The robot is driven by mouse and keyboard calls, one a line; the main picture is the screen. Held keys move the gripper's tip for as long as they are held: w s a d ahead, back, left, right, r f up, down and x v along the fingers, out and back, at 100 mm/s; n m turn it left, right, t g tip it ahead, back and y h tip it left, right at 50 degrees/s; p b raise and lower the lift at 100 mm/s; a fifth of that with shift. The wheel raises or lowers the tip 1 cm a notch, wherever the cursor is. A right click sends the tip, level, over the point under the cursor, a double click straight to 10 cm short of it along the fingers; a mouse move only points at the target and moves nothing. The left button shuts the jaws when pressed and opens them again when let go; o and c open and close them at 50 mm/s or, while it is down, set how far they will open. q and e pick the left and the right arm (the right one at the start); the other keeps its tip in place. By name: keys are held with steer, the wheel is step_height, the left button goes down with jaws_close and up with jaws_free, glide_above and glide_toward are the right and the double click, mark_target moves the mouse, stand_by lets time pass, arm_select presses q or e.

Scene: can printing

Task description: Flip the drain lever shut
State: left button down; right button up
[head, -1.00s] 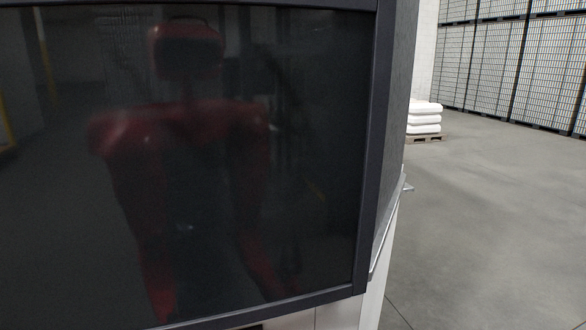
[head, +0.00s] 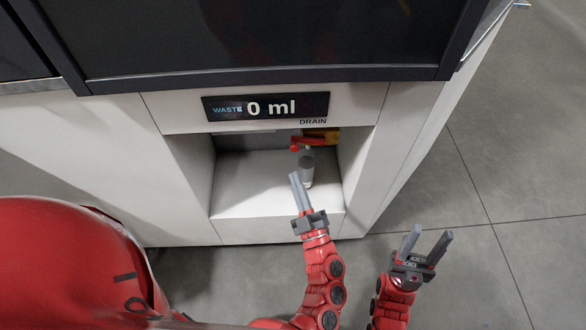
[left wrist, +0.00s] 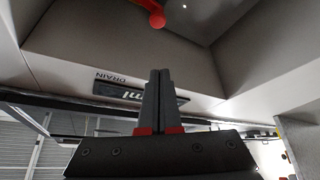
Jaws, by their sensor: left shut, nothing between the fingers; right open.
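The drain lever (head: 299,146) is a small red handle with a round knob at its left end. It sits under the DRAIN label in the recess of the white cabinet. Its red knob also shows at the top of the left wrist view (left wrist: 156,20). My left gripper (head: 293,176) is shut and empty at the front of the recess, below and apart from the lever. Its shut fingers show in the left wrist view (left wrist: 160,74), pointing up toward the recess. My right gripper (head: 431,234) is open and empty, outside the recess to the right, over the floor.
A yellow part (head: 318,135) is behind the lever. A pale cylinder (head: 307,168) stands below it in the recess (head: 240,195). A display (head: 266,107) above reads WASTE 0 ml. Recess walls bound both sides. The grey floor (head: 530,150) at right is clear.

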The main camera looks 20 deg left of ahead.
arm_select(q)
steer(key=r+x, duration=0.1)
steer(key=x, duration=0.8)
steer(key=shift+w+d+f, duration=0.2)
steer(key=shift+d+f, duration=0.05)
steer(key=shift+f, duration=0.4)
steer(key=shift+w+d+f, duration=0.25)
steer(key=shift+f, duration=0.35)
steer(key=shift+w+d+f, duration=0.2)
steer(key=shift+d+f, duration=0.05)
steer(key=shift+f, duration=0.4)
steer(key=shift+f, duration=0.1)
steer(key=f+n+g+b, duration=0.1)
steer(key=n, duration=0.1)
steer(key=f+n+y+b, duration=0.1)
steer(key=shift+a+n+g+b, duration=0.2)
steer(key=shift+n+g+b, duration=0.1)
steer(key=shift+n+g, duration=0.1)
